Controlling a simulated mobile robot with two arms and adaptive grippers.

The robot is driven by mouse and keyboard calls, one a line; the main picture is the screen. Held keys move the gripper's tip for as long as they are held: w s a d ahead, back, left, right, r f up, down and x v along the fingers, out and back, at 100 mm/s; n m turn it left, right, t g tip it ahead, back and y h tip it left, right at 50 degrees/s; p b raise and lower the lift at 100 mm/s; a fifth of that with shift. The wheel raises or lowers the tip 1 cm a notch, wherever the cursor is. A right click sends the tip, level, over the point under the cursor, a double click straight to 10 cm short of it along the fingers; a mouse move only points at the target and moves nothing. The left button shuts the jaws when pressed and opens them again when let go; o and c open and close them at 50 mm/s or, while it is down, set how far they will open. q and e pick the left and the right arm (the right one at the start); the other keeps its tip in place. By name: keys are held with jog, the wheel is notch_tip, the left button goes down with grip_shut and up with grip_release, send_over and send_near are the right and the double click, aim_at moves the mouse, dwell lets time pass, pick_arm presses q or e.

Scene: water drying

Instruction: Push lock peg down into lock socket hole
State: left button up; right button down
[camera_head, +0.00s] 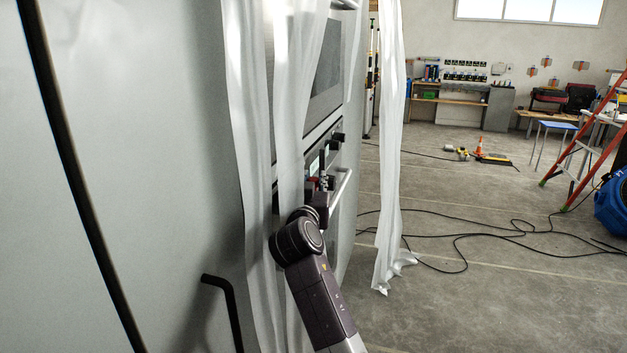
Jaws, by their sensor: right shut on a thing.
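My right gripper (322,186) is at the front of a tall grey cabinet, near the middle of the picture. It is shut on a small part at the control panel, which appears to be the lock peg; the gripper and its wrist mostly hide it. A small red part shows beside the fingertips. The lock socket hole is hidden, so I cannot tell how deep the peg sits. My left gripper is not in view.
Translucent plastic strips (388,150) hang beside and partly over the cabinet front (315,110). A pale bar handle (341,188) is close right of my gripper. Cables (480,237) lie on the open concrete floor. A stepladder (585,135) stands at right.

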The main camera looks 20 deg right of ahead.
aim_at(313, 179)
jog(key=shift+f+b, duration=0.4)
jog(key=shift+f, duration=0.1)
jog(key=c, duration=1.6)
grip_release()
jog(key=shift+r, duration=0.1)
jog(key=shift+r, duration=0.1)
notch_tip(313, 179, up, 10)
jog(key=shift+f, duration=0.1)
jog(key=shift+f, duration=0.1)
